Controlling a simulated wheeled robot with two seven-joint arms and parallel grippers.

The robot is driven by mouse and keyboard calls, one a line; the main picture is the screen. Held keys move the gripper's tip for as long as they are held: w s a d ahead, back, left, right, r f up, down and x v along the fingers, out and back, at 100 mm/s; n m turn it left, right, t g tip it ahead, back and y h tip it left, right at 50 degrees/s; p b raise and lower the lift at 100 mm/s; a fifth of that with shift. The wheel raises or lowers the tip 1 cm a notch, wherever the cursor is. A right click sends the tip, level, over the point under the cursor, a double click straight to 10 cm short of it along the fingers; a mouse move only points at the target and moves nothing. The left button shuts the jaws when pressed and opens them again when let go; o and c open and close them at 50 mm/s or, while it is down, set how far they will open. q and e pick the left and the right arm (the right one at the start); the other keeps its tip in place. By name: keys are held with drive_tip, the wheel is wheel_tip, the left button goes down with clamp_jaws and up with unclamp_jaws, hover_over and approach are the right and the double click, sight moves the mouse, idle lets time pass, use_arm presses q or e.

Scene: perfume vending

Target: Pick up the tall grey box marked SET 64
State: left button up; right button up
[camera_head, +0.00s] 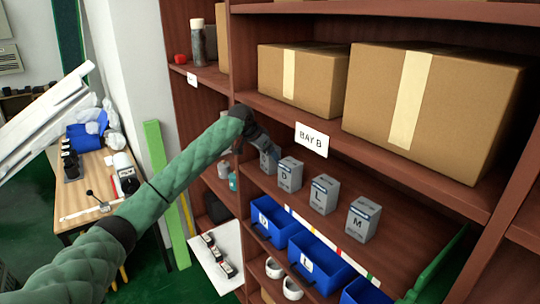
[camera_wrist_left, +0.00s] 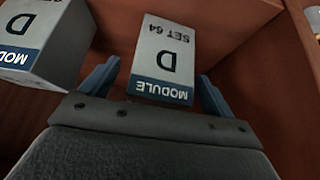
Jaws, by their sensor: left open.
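The grey box marked D, SET 64 (camera_wrist_left: 165,60) appears upside down in the left wrist view, with a blue MODULE band at its near edge. My left gripper (camera_wrist_left: 158,88) is open, its two blue fingers on either side of the box's near end. I cannot tell whether either finger touches it. In the head view my left gripper (camera_head: 256,138) is at the left end of a shelf row, over a partly hidden grey box (camera_head: 269,160). A second D box (camera_wrist_left: 42,38) is close by on the left in the wrist view. My right gripper is not in view.
Grey boxes marked D (camera_head: 289,175), L (camera_head: 324,195) and M (camera_head: 363,219) stand in the same row. The shelf above, labelled BAY 8 (camera_head: 312,139), holds large cardboard boxes (camera_head: 432,105). Blue bins (camera_head: 318,265) are below. Bare shelf lies right of M.

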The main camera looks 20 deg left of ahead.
use_arm(q)
drive_tip(key=shift+p+x, duration=0.4)
drive_tip(key=shift+x, duration=0.9)
drive_tip(key=shift+r, duration=0.1)
drive_tip(key=shift+c, duration=0.2)
drive_tip(key=c, duration=1.2)
drive_tip(key=shift+c, duration=0.2)
